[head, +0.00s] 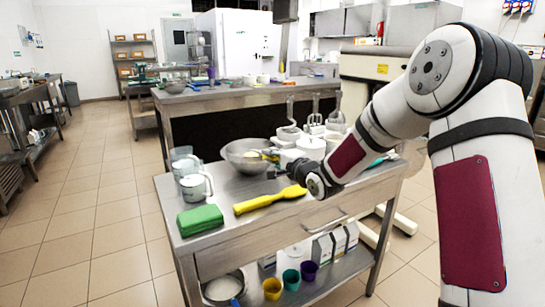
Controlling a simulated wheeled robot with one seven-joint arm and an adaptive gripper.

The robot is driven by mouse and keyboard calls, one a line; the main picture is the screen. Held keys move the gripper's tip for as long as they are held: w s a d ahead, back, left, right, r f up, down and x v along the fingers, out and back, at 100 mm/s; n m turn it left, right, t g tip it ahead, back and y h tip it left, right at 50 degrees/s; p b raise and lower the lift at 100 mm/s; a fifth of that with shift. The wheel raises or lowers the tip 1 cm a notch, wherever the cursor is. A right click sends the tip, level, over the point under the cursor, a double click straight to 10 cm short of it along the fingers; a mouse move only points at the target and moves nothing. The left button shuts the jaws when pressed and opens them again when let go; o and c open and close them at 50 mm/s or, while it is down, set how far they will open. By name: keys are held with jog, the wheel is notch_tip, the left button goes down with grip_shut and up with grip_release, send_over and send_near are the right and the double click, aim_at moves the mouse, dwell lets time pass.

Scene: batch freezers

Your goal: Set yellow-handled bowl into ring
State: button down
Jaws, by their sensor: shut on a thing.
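A shiny metal bowl (243,152) is at the back of the steel table, left of my gripper. A small yellow part, apparently its handle (268,153), shows at its right side. My gripper (272,164) reaches left from my arm to this side of the bowl and is shut on the yellow handle; the fingertips are small and partly hidden. I cannot tell whether the bowl rests on the table or is slightly raised. I cannot make out the ring in this view.
The steel table (228,232) also holds clear jugs (195,186), a green box (200,220), a yellow scoop-like tool (270,199) and white containers (311,147) with whisks behind. Coloured cups (291,279) stand on its lower shelf. The tiled floor at left is clear.

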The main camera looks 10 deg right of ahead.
jog(key=c, duration=1.5)
grip_release()
jog(key=shift+f, duration=0.45)
jog(key=shift+r, duration=0.15)
jog(key=s+d+r+n+g+h, duration=0.1)
jog(key=s+d+n+g+h, duration=0.15)
jog(key=s, duration=0.75)
jog(key=s+d+n+g+h, duration=0.2)
jog(key=s+n+g, duration=0.1)
jog(key=s, duration=0.8)
jog(key=s+d+r+n+g+h, duration=0.1)
jog(key=s+d+n+g+h, duration=0.15)
jog(key=s, duration=0.75)
jog(key=s+a+n+g+y, duration=0.1)
jog(key=s+a+n+g, duration=0.2)
jog(key=s, duration=1.1)
jog(key=s+a+n+g+y, duration=0.1)
jog(key=s+a+n+g, duration=0.2)
jog(key=s, duration=1)
jog(key=r+p, duration=0.7)
jog(key=r+t+p, duration=0.1)
jog(key=r+p, duration=0.6)
jog(key=r, duration=0.1)
jog(key=d+r+t+p, duration=0.1)
jog(key=r+p, duration=0.6)
jog(key=r, duration=0.1)
jog(key=shift+s+p, duration=0.2)
jog(key=shift+p, duration=0.1)
